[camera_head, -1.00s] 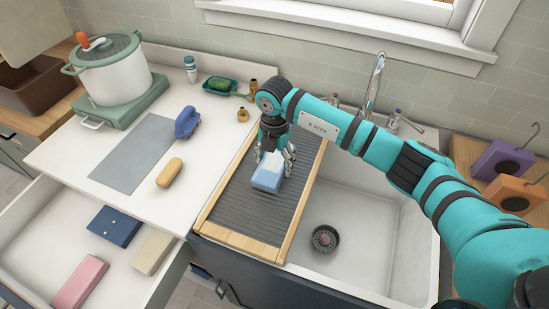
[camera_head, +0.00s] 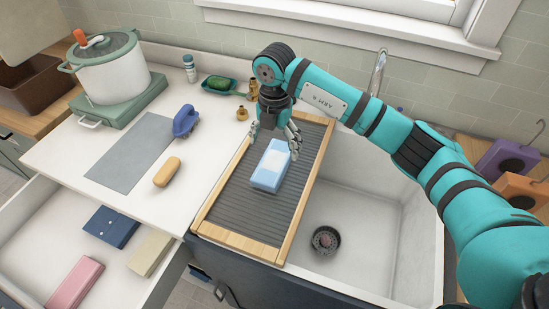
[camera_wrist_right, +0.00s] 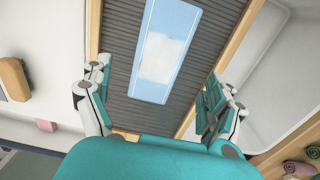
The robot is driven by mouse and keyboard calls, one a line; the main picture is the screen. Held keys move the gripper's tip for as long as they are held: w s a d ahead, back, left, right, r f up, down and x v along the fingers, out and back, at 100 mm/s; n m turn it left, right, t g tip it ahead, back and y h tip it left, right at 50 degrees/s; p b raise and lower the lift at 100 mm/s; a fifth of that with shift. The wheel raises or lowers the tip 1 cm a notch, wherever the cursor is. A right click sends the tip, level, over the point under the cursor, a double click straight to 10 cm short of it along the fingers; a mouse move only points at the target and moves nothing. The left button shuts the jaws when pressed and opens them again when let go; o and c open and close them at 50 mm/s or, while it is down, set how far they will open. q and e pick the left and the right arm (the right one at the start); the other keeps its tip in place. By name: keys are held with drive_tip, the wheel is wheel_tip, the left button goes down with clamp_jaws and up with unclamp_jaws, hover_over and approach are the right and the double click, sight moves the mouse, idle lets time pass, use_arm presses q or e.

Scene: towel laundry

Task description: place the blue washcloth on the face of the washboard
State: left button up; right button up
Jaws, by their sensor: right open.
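The light blue washcloth (camera_head: 270,166), folded into a flat block with a white patch, lies on the dark ribbed face of the washboard (camera_head: 232,192). The wood-framed washboard lies across the left part of the sink. My right gripper (camera_head: 275,145) is open, raised over the washboard near the far end of the washcloth. In the right wrist view the washcloth (camera_wrist_right: 164,52) lies on the ribs between the spread fingers (camera_wrist_right: 158,85), with clear gaps on both sides. My left gripper is not in view.
The sink basin (camera_head: 365,215) with a drain (camera_head: 326,240) is open at right. On the left counter are a blue brush (camera_head: 186,121), a tan bar (camera_head: 167,172) and a grey mat (camera_head: 132,153). An open drawer (camera_head: 45,235) holds folded cloths.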

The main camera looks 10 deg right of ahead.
sight(274, 160)
wheel_tip(274, 160, up, 6)
drive_tip(key=shift+f+b, duration=0.1)
drive_tip(key=shift+b, duration=0.5)
